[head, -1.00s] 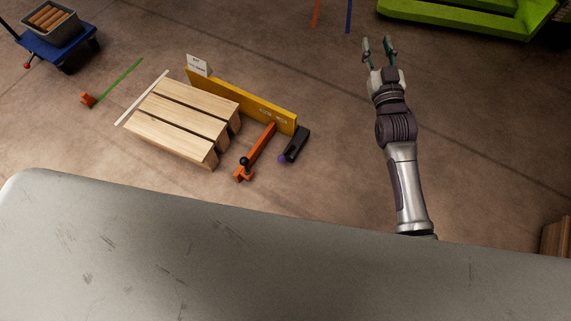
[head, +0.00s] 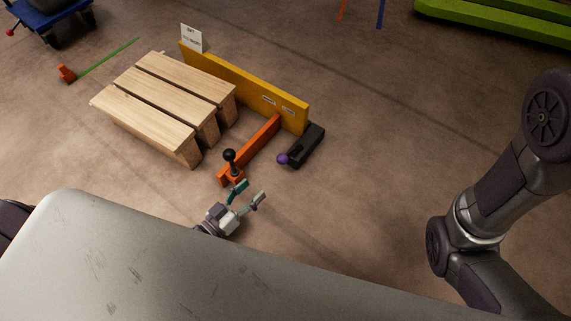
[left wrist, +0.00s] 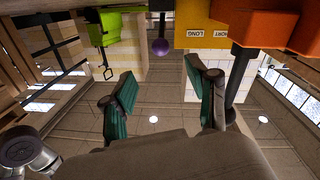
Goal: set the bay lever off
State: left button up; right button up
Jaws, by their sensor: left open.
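A black box with a purple ball (head: 283,159) on a short stub lies beside the end of the yellow board; the ball also shows in the left wrist view (left wrist: 160,46). A black upright stick with a round knob (head: 229,156) stands on the near end of an orange bar (head: 256,146). I cannot tell which one is the bay lever. My left gripper (head: 251,193) is open and empty, just in front of the bar's near end. In the left wrist view its teal fingers (left wrist: 165,98) are apart with nothing between them. My right gripper is out of view.
A slatted wooden pallet (head: 165,100) stands left of the yellow board (head: 245,86), which bears labels and a white sign (head: 192,38). A blue cart (head: 48,20) is at the back left. The floor to the right is mostly clear; my right arm crosses there.

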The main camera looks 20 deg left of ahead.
aim_at(283, 160)
pick_arm(q)
jog(key=shift+w+d, duration=0.2)
jog(key=shift+w, duration=0.25)
jog(key=b+x, duration=0.7)
jog(key=x, duration=0.5)
jog(key=shift+f, duration=0.1)
jog(key=shift+w+d, duration=0.15)
jog(key=shift+w, duration=0.25)
grip_shut()
